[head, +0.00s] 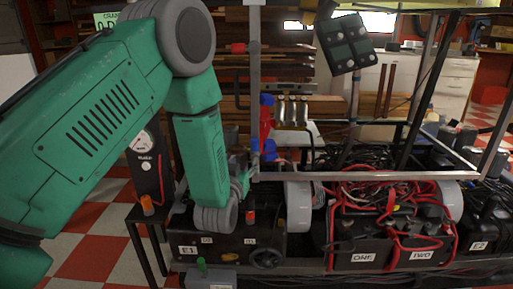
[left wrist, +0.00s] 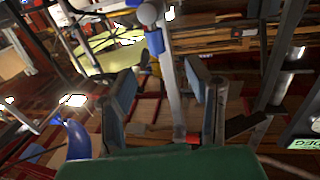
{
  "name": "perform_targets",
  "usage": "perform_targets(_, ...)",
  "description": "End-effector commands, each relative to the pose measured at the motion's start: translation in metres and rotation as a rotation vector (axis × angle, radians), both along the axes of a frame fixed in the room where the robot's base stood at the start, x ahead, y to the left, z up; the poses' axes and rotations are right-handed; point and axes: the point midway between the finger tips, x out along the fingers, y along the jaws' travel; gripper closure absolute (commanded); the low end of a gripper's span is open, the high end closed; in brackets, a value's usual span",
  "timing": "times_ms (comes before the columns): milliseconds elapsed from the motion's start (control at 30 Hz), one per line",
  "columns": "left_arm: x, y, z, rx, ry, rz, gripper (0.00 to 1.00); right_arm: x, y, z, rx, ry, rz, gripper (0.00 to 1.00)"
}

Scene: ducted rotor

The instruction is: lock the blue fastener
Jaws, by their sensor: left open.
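A blue fastener (left wrist: 155,42) sits on a grey metal post (left wrist: 170,80) in the left wrist view. In the head view, blue parts (head: 269,150) show low beside the upright post (head: 254,75), close to my left gripper (head: 246,172). In the left wrist view my left gripper (left wrist: 163,82) is open, with its two fingers apart on either side of the post. The fastener appears beyond the fingertips, and I see nothing held. Another blue piece (left wrist: 76,140) shows at lower left there. I cannot tell whether the fastener is locked. My right gripper is not in view.
A metal frame bar (head: 360,175) runs right from the post. Below it are black boxes with red cables (head: 390,195). A red-and-blue object (head: 267,115) stands behind the post. A dark panel (head: 346,43) hangs above. Checkered floor (head: 85,245) is open at lower left.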

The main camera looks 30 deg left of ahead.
Motion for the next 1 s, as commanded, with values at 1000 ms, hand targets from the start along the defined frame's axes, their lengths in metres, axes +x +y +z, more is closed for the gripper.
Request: perform_targets(1000,0.114,0.032,0.004,0.012,0.003,-0.004,0.56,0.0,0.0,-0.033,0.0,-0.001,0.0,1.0)
